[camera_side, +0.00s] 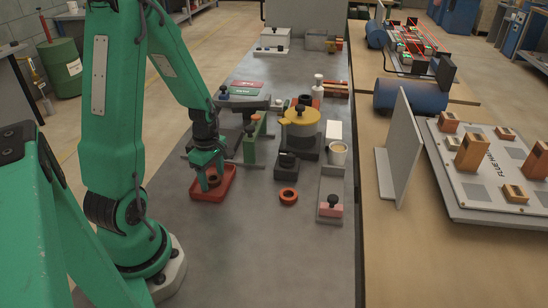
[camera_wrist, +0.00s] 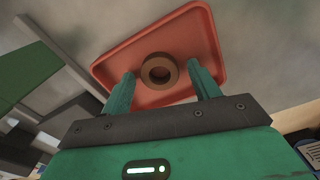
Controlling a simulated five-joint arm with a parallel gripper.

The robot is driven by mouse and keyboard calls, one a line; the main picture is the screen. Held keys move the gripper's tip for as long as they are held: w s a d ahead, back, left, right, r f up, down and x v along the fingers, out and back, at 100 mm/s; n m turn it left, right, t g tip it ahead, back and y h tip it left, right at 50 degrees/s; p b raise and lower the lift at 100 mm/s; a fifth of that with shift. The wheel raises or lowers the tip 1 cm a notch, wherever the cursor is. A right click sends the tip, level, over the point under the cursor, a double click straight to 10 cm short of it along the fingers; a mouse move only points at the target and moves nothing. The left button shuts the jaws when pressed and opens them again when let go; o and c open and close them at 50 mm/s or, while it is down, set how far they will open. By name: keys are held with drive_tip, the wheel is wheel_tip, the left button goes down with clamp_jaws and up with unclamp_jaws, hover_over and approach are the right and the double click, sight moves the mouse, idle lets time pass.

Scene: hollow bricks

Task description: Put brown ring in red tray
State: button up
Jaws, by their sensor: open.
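The red tray (camera_side: 225,186) lies on the grey bench below my gripper. In the wrist view the red tray (camera_wrist: 198,28) fills the upper middle. The brown ring (camera_wrist: 160,70) lies flat inside the tray, near its middle in the wrist view. In the side view the brown ring (camera_side: 213,181) shows partly, between the fingers. My gripper (camera_side: 208,172) points down over the tray. In the wrist view its fingers (camera_wrist: 162,85) stand apart on either side of the ring, with gaps between them and it.
A black block (camera_side: 287,166), a yellow round lid (camera_side: 299,117) and a green upright piece (camera_side: 250,146) stand behind. A grey upright panel (camera_side: 399,150) is at right. The front of the bench is clear.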

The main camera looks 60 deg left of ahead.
drive_tip(key=shift+r, duration=0.15)
wheel_tip(320, 180, up, 12)
idle(0.8)
idle(0.5)
drive_tip(key=s+d+r+m+t, duration=0.1)
drive_tip(key=d+r+m+t, duration=0.1)
drive_tip(key=d+r+m, duration=0.3)
drive_tip(key=s+d+r+m+t, duration=0.1)
drive_tip(key=d+r+m+t, duration=0.2)
drive_tip(key=d+m, duration=1)
drive_tip(key=shift+s+r+m+t, duration=0.3)
drive_tip(key=shift+r+m, duration=1.5)
drive_tip(key=shift+m, duration=1.1)
drive_tip(key=shift+d, duration=0.1)
